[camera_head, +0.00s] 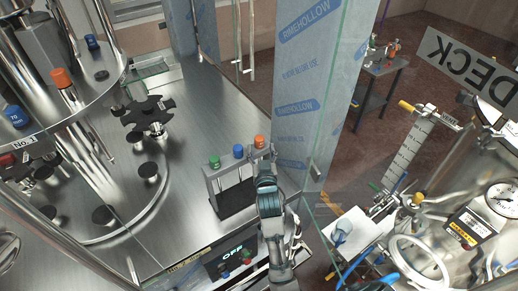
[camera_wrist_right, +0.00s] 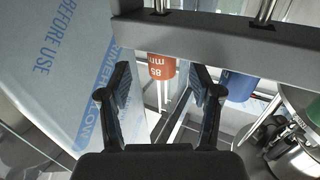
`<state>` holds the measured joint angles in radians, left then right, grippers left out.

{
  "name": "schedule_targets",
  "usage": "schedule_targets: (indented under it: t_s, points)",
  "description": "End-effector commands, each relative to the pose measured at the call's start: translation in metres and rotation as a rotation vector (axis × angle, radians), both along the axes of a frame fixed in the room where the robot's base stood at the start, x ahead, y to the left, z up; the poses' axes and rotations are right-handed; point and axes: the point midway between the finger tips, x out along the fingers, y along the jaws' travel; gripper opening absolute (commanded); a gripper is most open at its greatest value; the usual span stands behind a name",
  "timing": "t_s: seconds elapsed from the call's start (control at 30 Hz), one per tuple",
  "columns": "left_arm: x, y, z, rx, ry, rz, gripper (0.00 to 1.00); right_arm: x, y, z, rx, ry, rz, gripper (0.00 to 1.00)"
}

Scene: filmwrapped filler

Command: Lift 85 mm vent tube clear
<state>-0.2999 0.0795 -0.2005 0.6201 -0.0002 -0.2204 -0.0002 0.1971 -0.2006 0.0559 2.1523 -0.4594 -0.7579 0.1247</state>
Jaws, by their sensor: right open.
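The 85 mm vent tube has an orange cap (camera_head: 259,142) and stands at the right end of a grey rack (camera_head: 212,184). In the right wrist view its cap (camera_wrist_right: 162,67) shows "85 mm" upside down, between the two spread fingers of my right gripper (camera_wrist_right: 161,80). In the head view my right gripper (camera_head: 263,160) is at the rack's right end, just in front of the orange cap. It is open; I see no finger contact with the cap. The tube's lower part is mostly hidden. My left gripper is not in view.
Green (camera_head: 214,161) and blue (camera_head: 238,151) capped tubes stand in the same rack, left of the orange one. A film-wrapped post (camera_head: 305,85) rises close behind the right gripper. Glass panels edge the steel deck. The filler carousel (camera_head: 60,75) stands at left.

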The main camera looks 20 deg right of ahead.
Motion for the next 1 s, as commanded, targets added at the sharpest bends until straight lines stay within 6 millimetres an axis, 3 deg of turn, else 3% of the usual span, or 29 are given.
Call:
schedule_targets:
  t_s: [0.23,0.5,0.57,0.77,0.8,1.0]
  points:
    - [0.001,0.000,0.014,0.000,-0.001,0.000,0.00,0.036,-0.009,0.002,-0.002,0.001,-0.001,0.64]
    - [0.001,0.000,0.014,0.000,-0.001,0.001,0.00,0.040,-0.011,0.000,-0.001,-0.001,-0.001,0.64]
    - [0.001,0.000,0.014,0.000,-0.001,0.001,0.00,0.040,-0.011,0.000,-0.001,-0.001,-0.001,0.54]
    - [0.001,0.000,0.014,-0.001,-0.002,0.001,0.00,0.041,-0.011,0.000,-0.001,-0.001,0.000,0.04]
    - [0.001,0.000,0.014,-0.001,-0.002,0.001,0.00,0.041,-0.011,0.000,-0.001,-0.001,0.000,0.00]
    - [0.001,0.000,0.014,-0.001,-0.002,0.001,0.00,0.041,-0.011,0.001,-0.001,-0.001,0.000,0.00]
